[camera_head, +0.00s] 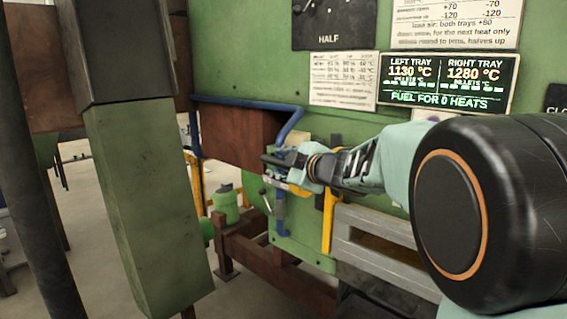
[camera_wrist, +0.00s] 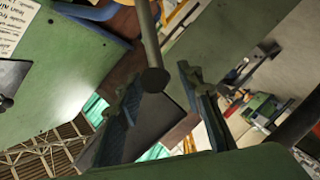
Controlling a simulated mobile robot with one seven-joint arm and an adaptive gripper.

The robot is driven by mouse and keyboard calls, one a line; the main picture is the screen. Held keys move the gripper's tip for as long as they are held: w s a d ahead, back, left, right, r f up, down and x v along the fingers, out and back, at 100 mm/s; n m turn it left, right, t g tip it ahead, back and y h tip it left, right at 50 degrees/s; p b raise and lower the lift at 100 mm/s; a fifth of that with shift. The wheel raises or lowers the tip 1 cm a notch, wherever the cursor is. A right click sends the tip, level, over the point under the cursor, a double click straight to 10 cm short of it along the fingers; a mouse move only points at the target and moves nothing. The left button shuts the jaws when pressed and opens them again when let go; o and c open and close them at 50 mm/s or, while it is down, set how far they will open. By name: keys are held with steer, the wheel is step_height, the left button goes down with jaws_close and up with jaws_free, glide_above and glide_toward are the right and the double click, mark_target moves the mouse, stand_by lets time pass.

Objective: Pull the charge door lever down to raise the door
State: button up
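A lever with a grey rod and a dark ball knob (camera_wrist: 154,80) shows in the wrist view. The rod comes in from the top edge, and the knob is between my two fingers. My gripper (camera_wrist: 157,92) is open around the knob, with a clear gap on the right and little gap on the left. I cannot tell whether the left finger touches it. In the head view my gripper (camera_head: 272,167) is in front of the green furnace wall, beside the brown housing, and largely hides the lever. I cannot make out the charge door for sure.
A green post (camera_head: 145,205) stands at the left. A blue pipe (camera_head: 250,103) runs along the brown housing (camera_head: 232,138). A lit display (camera_head: 446,82) reads left tray 1130 °C and right tray 1280 °C. A green container (camera_head: 226,205) and a grey-framed tray (camera_head: 380,245) are lower down.

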steer(key=shift+x, duration=0.8)
jaws_close()
